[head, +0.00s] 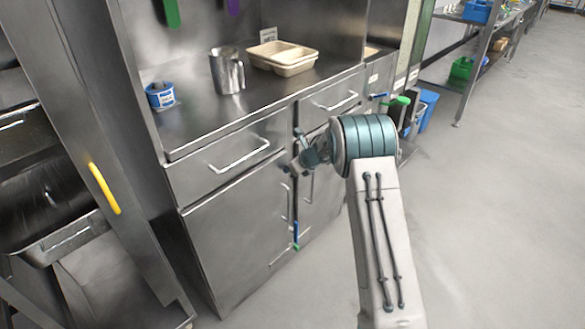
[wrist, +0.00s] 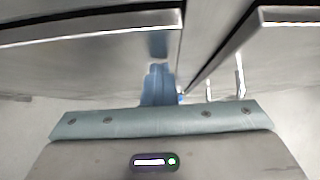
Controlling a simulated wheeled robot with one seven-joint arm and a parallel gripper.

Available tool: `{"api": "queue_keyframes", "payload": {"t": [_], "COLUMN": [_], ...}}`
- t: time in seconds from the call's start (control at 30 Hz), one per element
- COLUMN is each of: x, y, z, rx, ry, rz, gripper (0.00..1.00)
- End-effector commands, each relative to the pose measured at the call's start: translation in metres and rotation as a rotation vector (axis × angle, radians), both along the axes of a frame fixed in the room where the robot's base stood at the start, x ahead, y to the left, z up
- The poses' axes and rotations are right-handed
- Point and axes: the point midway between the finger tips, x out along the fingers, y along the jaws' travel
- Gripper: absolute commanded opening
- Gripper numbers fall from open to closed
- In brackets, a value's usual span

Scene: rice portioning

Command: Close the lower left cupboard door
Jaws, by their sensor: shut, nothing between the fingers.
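The lower left cupboard door (head: 235,240) is a plain steel panel under the left drawer in the head view. It looks shut or nearly shut there; I cannot tell how wide any gap is. My gripper (head: 292,168) is by its upper right corner, in front of the middle of the cabinet, and hides part of that edge. In the wrist view my shut, empty blue fingers (wrist: 158,82) show between a left steel panel (wrist: 90,62) and a right steel panel (wrist: 270,60). I cannot tell whether they touch either panel.
The left drawer (head: 230,160) and right drawer (head: 335,98) have bar handles. A steel jug (head: 227,72), a beige tray (head: 283,55) and a blue-labelled tub (head: 160,95) stand on the counter. A post with a yellow handle (head: 104,188) stands left. The floor right is clear.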

Motion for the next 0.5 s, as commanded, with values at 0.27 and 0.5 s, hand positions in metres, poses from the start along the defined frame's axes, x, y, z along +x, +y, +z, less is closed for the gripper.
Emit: {"api": "queue_keyframes", "payload": {"t": [0.27, 0.5], "x": [-0.005, -0.032], "y": [0.004, -0.037], "z": [0.007, 0.026], "rx": [0.012, 0.006], "ry": [-0.018, -0.011], "rz": [0.013, 0.003], "gripper": [0.0, 0.0]}}
